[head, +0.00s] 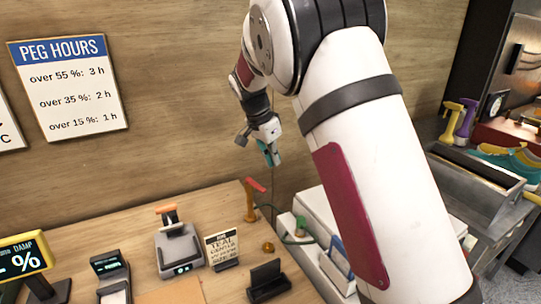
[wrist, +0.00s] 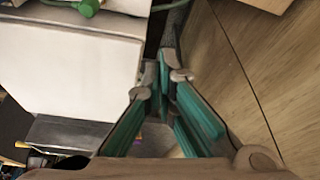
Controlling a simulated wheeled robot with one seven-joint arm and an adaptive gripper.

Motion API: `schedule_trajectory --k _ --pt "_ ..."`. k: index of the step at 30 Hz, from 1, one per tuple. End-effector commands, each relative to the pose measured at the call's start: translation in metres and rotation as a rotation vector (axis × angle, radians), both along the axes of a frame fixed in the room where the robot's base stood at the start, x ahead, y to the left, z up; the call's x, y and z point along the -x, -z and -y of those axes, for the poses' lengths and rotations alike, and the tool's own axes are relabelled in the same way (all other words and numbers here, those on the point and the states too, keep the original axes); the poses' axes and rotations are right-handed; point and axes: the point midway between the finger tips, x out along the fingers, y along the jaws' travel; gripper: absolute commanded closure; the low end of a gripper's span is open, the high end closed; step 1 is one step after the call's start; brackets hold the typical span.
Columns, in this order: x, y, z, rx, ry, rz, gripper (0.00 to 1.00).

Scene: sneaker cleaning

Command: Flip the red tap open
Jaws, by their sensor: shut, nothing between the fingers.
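The red tap handle (head: 256,185) sits on top of a brass post (head: 250,205) at the back of the wooden counter, near the wall. The handle slants down to the right. My gripper (head: 270,160), with teal fingers, hangs above the handle and slightly to its right, apart from it. In the wrist view my gripper (wrist: 165,75) has its fingertips together with nothing between them. I cannot make out the red handle in the wrist view.
A white box (head: 310,205) with a green hose fitting (head: 300,226) stands right of the tap. A small sign (head: 222,248), a scale (head: 178,250) and a black holder (head: 268,280) stand in front. The wooden wall (head: 180,120) is close behind.

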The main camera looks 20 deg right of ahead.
Motion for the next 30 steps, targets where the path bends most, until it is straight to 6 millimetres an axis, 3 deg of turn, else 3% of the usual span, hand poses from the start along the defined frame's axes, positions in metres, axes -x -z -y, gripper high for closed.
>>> schedule_trajectory --k 10,12,18,30 --pt "-0.008 0.065 0.021 0.000 0.000 -0.005 1.00" --pt "-0.001 0.060 0.006 -0.001 -0.006 -0.002 1.00" --pt "0.007 0.060 -0.012 -0.001 -0.002 -0.001 1.00" --pt "0.008 0.061 -0.017 -0.001 -0.001 -0.001 1.00"
